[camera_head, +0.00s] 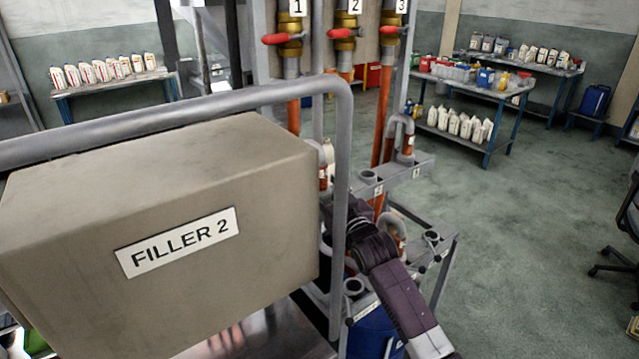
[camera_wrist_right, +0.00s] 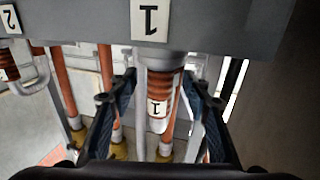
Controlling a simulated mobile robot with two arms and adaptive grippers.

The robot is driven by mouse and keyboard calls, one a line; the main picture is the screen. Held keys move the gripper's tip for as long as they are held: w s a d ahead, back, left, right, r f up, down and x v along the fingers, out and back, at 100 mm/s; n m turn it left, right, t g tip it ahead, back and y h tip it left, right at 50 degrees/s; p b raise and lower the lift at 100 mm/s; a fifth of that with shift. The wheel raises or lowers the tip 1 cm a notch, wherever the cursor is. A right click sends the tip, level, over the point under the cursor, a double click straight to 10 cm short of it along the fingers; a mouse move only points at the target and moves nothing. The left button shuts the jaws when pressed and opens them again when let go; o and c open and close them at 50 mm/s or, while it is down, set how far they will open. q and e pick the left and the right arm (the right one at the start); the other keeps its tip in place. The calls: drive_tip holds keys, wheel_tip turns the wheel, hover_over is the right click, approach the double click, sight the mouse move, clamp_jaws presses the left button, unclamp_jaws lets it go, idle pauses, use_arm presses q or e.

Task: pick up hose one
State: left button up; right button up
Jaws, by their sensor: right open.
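Hose one (camera_wrist_right: 162,88) hangs at the middle of the right wrist view. It is orange-brown and ribbed with a pale tip, and carries a "1" tag. It meets the grey holder bar (camera_wrist_right: 95,22), which has its own "1" label. My right gripper (camera_wrist_right: 160,84) is open, with one finger on each side of the hose; I cannot tell whether they touch it. In the head view, hose one (camera_head: 324,178) shows only partly behind the Filler 2 frame. My right gripper (camera_head: 336,206) is just below it, partly hidden by the grey pipe. My left gripper is out of view.
The Filler 2 box (camera_head: 160,240) and its bent grey pipe (camera_head: 341,200) stand close to my right gripper. Another hose (camera_head: 408,140) hangs in the rack to the right. A blue drum (camera_head: 372,332) stands below. Open floor (camera_head: 530,230) lies to the right.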

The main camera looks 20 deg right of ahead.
drive_tip(key=shift+w+r, duration=0.1)
drive_tip(key=shift+w, duration=0.7)
drive_tip(key=shift+w+a, duration=0.1)
drive_tip(key=shift+w, duration=0.1)
drive_tip(key=c, duration=1)
clamp_jaws()
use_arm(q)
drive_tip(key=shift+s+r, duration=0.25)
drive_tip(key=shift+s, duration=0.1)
